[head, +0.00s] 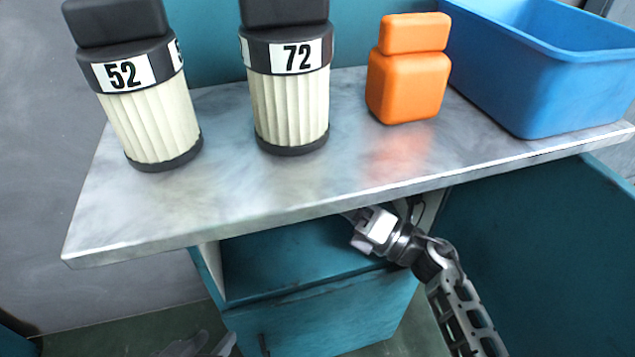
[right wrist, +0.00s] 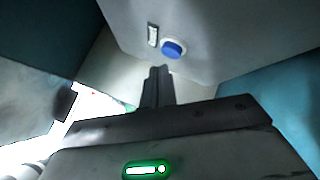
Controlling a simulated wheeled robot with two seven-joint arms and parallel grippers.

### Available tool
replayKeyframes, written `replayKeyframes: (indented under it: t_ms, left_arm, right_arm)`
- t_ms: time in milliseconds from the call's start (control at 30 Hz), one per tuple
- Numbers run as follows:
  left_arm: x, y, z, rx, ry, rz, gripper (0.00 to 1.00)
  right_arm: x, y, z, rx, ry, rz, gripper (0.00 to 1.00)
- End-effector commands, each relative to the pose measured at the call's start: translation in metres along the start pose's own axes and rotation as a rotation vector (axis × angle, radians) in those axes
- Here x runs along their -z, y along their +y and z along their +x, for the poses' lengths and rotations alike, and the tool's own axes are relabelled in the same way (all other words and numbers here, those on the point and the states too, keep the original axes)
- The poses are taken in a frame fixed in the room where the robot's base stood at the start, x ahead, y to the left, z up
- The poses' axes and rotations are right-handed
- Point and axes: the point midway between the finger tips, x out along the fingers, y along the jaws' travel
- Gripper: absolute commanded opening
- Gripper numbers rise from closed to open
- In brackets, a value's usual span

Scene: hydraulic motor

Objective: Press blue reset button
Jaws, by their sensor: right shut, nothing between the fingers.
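The blue button (right wrist: 172,48) is a round knob on a pale panel in the right wrist view, beside a small light-coloured switch or label. My right gripper (right wrist: 157,75) is shut and empty, its fingertips just below the button in that view; a gap seems to show between them. In the head view my right arm reaches under the countertop, and the front of the gripper is hidden by the counter edge. My left gripper (head: 220,336) shows at the bottom edge of the head view, its two fingers apart and empty, partly cut off. The button is not visible in the head view.
The grey countertop (head: 230,200) overhangs an open teal cabinet (head: 300,270). On it stand two filters marked 52 (head: 150,115) and 72 (head: 288,100), an orange block-shaped container (head: 408,85) and a blue bin (head: 560,85). A teal panel (head: 540,250) stands to the right of my right arm.

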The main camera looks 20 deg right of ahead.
Motion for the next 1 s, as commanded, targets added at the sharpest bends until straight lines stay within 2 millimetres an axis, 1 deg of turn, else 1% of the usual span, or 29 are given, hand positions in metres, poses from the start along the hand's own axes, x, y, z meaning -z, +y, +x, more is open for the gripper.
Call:
replayKeyframes:
  t_ms: [1000]
  left_arm:
    - [-0.0023,-0.0005,0.0017,0.000,-0.001,-0.001,0.36]
  right_arm:
    - [-0.0046,-0.0047,0.0063,0.000,0.000,0.000,0.00]
